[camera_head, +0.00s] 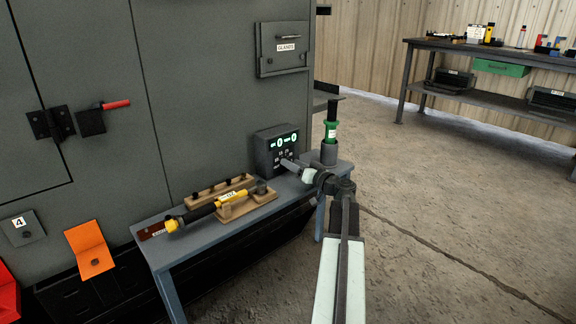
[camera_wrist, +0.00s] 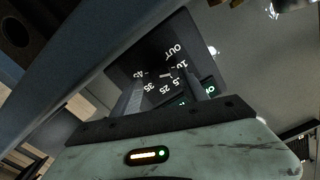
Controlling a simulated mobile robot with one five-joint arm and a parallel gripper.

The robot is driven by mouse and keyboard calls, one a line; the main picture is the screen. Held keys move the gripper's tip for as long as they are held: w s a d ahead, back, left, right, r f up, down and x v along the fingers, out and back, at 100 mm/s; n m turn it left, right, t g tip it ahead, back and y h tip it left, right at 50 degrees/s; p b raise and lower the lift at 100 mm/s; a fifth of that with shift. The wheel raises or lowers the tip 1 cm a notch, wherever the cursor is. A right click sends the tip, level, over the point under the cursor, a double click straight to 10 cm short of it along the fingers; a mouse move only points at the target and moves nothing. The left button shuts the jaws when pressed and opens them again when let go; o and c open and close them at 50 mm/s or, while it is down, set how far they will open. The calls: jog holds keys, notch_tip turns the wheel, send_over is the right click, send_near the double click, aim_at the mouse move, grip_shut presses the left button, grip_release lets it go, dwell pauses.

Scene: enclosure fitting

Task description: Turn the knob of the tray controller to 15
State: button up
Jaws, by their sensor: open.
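The tray controller (camera_head: 268,153) is a dark box with lit green digits, standing at the back of the small blue-grey table against the cabinet. Both digits look like 0. My gripper (camera_head: 286,164) reaches in front of its lower face. A short white line sits amid these numbers, near the space between my open fingers (camera_wrist: 168,84). The knob's outline is too dark to make out, and I cannot tell whether the fingers touch it.
A green-and-black tool stands in a grey holder (camera_head: 328,153) just right of the controller. A yellow-and-black tool (camera_head: 205,210) lies on wooden supports at left on the table (camera_head: 196,255). The cabinet wall (camera_head: 200,90) rises behind. The floor at right is clear.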

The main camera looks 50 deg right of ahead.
jog(key=shift+w, duration=0.9)
grip_shut()
jog(key=m, duration=0.4)
jog(key=shift+d, duration=0.1)
grip_release()
